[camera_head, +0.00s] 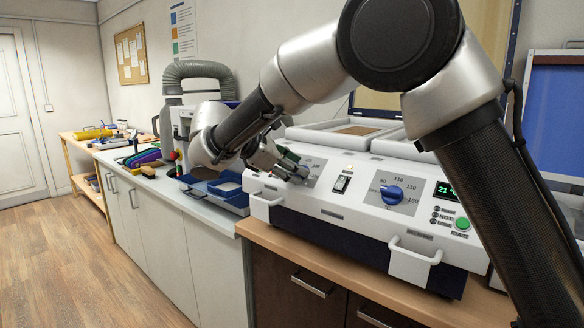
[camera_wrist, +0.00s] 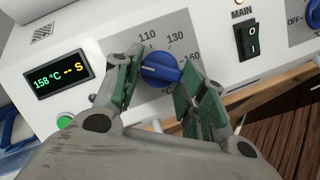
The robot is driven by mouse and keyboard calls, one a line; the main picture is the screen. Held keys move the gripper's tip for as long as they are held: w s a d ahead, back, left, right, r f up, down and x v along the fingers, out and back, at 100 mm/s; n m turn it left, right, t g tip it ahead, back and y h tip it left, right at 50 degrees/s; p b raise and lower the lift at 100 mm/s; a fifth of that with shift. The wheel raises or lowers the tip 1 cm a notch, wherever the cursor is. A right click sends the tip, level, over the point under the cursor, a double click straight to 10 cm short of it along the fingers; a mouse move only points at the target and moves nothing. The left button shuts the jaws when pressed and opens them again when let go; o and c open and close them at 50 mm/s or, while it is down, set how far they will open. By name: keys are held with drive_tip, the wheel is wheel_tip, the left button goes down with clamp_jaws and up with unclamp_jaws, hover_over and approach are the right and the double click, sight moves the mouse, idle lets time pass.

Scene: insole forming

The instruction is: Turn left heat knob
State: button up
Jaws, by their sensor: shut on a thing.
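The left heat knob (camera_wrist: 161,67) is a round blue dial on the grey scale plate of the white machine (camera_wrist: 203,22). In the wrist view my gripper (camera_wrist: 160,72) has one green-padded finger on each side of it and is shut on it. Scale marks 110, 130 and 160 show around the knob. The display (camera_wrist: 59,78) beside it reads 158 °C with dashes and an S. In the head view my gripper (camera_head: 297,172) reaches the machine's front panel from the left, and its fingers hide the left knob.
The main switch (camera_head: 342,183) sits between the left knob and the right blue knob (camera_head: 391,194). The right display (camera_head: 446,191) starts with 21. White handles (camera_head: 414,261) stick out from the machine front. Blue trays (camera_head: 215,189) stand on the counter to the left.

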drive_tip(key=n+t, duration=0.1)
drive_tip(key=n, duration=0.3)
drive_tip(key=shift+s+y, duration=0.15)
drive_tip(key=shift+y, duration=0.15)
drive_tip(key=shift+s+d+n+t+y, duration=0.1)
drive_tip(key=shift+n+t+y, duration=0.15)
drive_tip(key=shift+n, duration=0.75)
drive_tip(key=shift+d+n+t+y, duration=0.15)
drive_tip(key=shift+n+t, duration=0.2)
drive_tip(key=shift+n, duration=0.65)
drive_tip(key=shift+a+f, duration=0.1)
drive_tip(key=o, duration=1)
drive_tip(key=v, duration=1.2)
drive_tip(key=shift+s, duration=0.1)
